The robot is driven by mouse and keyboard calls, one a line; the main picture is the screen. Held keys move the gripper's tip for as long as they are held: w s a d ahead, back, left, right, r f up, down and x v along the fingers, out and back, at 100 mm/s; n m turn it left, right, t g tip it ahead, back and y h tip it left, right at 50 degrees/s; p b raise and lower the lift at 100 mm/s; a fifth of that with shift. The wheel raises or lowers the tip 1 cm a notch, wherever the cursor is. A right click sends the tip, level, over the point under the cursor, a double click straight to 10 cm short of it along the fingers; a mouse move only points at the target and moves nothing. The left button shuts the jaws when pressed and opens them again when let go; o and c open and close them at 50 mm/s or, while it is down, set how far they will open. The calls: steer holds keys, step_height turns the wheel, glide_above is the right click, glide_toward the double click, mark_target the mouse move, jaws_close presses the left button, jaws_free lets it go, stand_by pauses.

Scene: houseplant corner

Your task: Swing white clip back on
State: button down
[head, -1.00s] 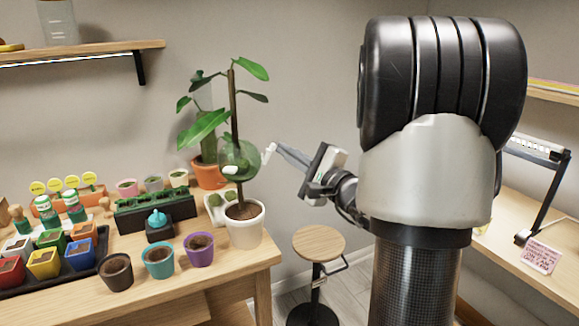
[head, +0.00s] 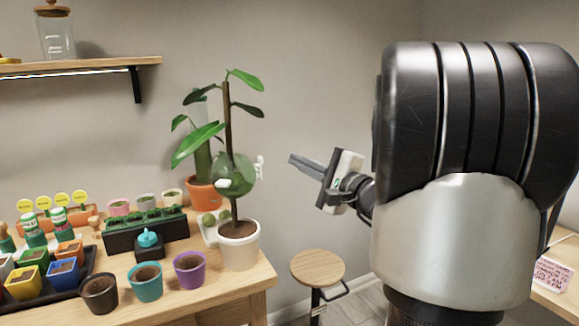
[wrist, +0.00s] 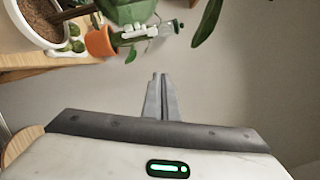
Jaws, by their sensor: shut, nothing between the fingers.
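A green, see-through pod (head: 236,174) is around the brown stem of the plant in the white pot (head: 239,247). A small white clip (head: 260,166) sits upright at the pod's right side; a second white piece (head: 222,183) is on its front left. In the wrist view white clip parts (wrist: 140,32) show against the green pod (wrist: 130,10), at the top edge. Whether the clip is fastened cannot be told. My gripper (head: 291,159) is shut and empty, a short gap to the right of the clip. Its fingertips (wrist: 159,75) point toward the pod.
A plant in an orange pot (head: 203,194) stands behind. Purple (head: 190,272), teal (head: 146,284) and brown (head: 99,296) pots line the table front. A stool (head: 317,267) is below my gripper. Free air lies right of the plant.

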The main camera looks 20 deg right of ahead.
steer(key=v, duration=0.8)
steer(key=shift+s+a+r+p, duration=0.2)
steer(key=shift+s+r+p, duration=0.15)
steer(key=shift+r, duration=0.15)
